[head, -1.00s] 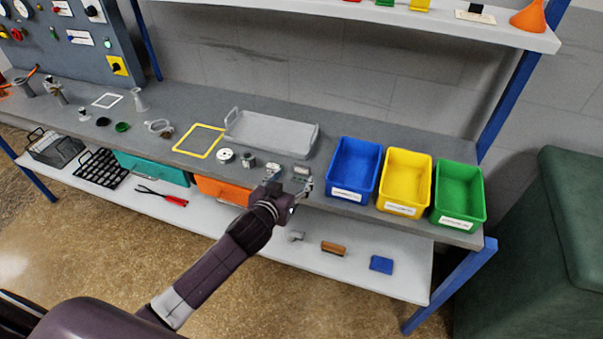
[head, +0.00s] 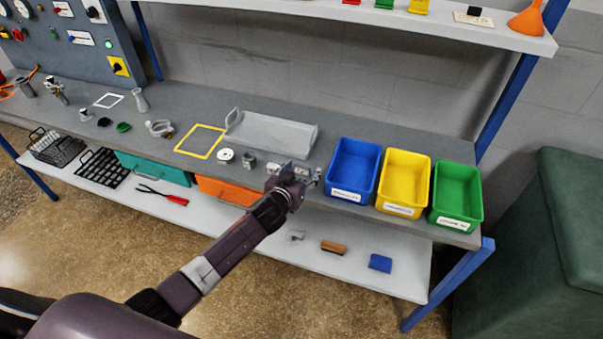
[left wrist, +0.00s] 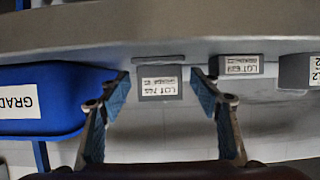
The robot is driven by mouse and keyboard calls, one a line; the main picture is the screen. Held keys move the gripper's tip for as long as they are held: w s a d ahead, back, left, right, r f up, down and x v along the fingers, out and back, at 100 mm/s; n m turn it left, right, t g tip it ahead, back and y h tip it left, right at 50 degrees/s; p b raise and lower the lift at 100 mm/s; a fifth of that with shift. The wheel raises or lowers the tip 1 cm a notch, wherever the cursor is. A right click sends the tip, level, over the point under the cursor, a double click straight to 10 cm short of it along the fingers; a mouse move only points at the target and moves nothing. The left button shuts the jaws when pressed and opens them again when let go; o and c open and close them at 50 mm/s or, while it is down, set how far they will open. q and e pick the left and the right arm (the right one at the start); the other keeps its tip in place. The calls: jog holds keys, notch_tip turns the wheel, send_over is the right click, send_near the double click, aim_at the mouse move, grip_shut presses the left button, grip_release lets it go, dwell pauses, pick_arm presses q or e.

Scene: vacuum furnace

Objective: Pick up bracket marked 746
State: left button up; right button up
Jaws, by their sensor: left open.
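A grey bracket block with a white label (left wrist: 160,87) stands at the bench edge in the left wrist view. Its label starts with LOT and seems to read 746, but the print is small. My left gripper (head: 296,173) is open at the front edge of the bench. In the left wrist view its two blue-padded fingers sit on either side of this block, with visible gaps and no clear contact. A second labelled block (left wrist: 238,66) is to the right, and a third (left wrist: 312,72) is cut off by the frame. In the head view my gripper mostly hides these blocks.
Blue (head: 354,167), yellow (head: 404,182) and green (head: 457,195) bins stand right of the gripper. The blue bin also shows close by in the left wrist view (left wrist: 60,90). A grey tray (head: 270,133) lies behind.

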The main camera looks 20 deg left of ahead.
pick_arm(q)
jog(key=c, duration=1.4)
jog(key=shift+c, duration=0.3)
jog(key=shift+r, duration=0.2)
